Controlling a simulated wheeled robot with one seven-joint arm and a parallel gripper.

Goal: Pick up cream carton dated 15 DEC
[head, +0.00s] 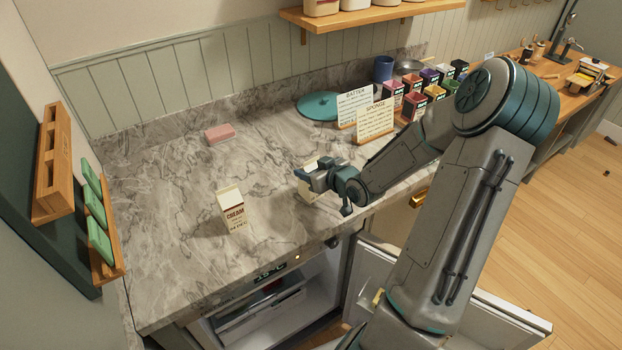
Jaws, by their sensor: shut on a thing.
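A cream carton (233,211) stands upright on the marble counter (180,270), left of my gripper. Its front reads CREAM, with smaller lines below; the date is too small to read. My gripper (312,176) is at the counter's front part, shut on a second pale carton (308,191). That carton is mostly hidden behind the gripper, and its label and date cannot be read. I cannot tell whether it touches the counter.
A pink block (219,133) and a teal disc (318,106) lie toward the back. Recipe cards (375,122) and several coloured boxes (414,106) stand at the right. An open fridge (275,305) is below the counter, its door (495,318) swung out.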

